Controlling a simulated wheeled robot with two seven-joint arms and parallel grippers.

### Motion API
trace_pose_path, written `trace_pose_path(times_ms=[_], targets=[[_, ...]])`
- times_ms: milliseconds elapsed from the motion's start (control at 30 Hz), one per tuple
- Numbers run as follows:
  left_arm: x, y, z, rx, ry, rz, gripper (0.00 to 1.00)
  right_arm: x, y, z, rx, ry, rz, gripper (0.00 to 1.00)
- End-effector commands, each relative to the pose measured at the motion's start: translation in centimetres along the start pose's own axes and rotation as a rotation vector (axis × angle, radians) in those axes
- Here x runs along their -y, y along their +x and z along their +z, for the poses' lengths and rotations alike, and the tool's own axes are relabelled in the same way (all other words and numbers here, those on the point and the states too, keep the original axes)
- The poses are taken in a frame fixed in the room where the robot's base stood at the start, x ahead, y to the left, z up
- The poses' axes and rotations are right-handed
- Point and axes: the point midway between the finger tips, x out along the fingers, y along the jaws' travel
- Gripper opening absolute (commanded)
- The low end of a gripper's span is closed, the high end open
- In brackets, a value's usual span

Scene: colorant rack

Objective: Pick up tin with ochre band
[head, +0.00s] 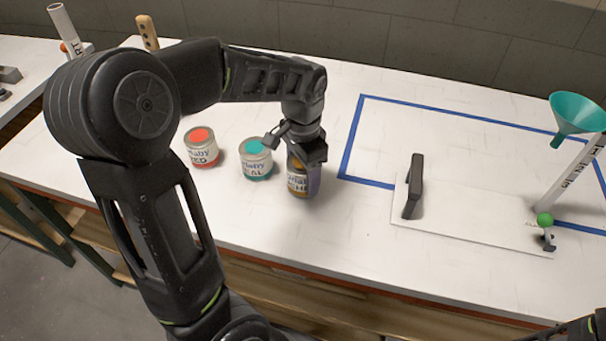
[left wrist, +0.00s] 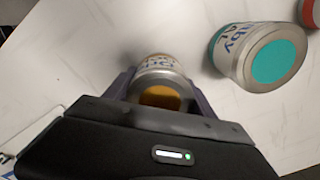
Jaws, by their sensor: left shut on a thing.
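The tin with the ochre band (head: 298,184) stands on the white table, to the right of the other two tins. My left gripper (head: 305,160) is over it from above, shut on it. In the left wrist view the tin (left wrist: 160,92) sits between the fingers of the left gripper (left wrist: 158,88), its ochre top partly hidden by the gripper body. I cannot tell whether the tin is lifted off the table. At the lower right edge of the head view a small part of my right arm shows; its fingers are not visible.
A teal tin (head: 256,160) stands close to the left of the gripper, and a red tin (head: 202,148) further left. To the right are a blue tape outline (head: 345,160), a white board (head: 455,222) with a black upright block (head: 413,187), and a teal funnel (head: 577,113).

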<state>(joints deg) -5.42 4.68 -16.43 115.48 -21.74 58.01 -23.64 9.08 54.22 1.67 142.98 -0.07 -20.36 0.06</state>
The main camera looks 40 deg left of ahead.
Motion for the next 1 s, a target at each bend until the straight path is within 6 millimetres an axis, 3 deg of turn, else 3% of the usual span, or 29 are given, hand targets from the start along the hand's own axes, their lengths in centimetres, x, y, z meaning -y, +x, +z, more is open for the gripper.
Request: trace_pose_path(times_ms=[500,1000], targets=[[0.0,-8.7,-0.1,-0.002,0.000,-0.002,0.17,-0.1,0.2,0.0,0.000,0.000,0.000,0.36],[0.0,-9.4,0.0,0.000,0.000,0.000,0.17,-0.1,0.2,0.0,0.000,0.000,0.000,0.36]])
